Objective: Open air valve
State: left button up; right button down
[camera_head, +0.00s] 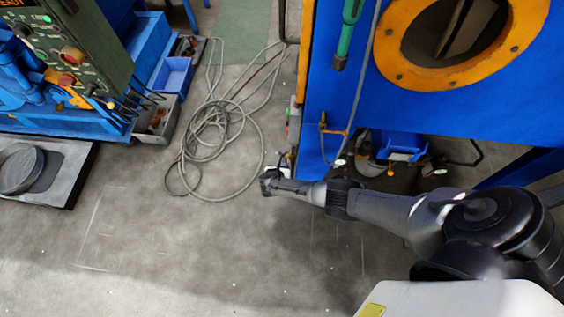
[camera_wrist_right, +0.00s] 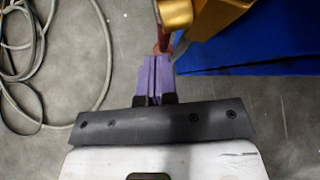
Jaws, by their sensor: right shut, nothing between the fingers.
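My right gripper (camera_head: 268,183) is at the lower left corner of the blue blasting cabinet (camera_head: 330,60). In the right wrist view its purple fingers (camera_wrist_right: 155,78) are shut together with nothing between them. Just beyond the fingertips is a small reddish part (camera_wrist_right: 161,47), beside a gold-coloured body (camera_wrist_right: 205,14); this may be the air valve, but I cannot tell for sure. Whether the fingertips touch the reddish part is unclear. In the head view the gripper covers little, and the valve is too small to make out. My left gripper is not in view.
A coiled grey hose (camera_head: 215,128) lies on the floor left of the gripper. A green control panel (camera_head: 75,55) and a blue bin (camera_head: 173,77) stand at the upper left. The cabinet has an orange ring opening (camera_head: 393,73). The floor at the lower left is clear.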

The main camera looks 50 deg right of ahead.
jog(key=shift+r, duration=0.2)
jog(key=shift+r+p, duration=0.65)
jog(key=shift+p, duration=0.2)
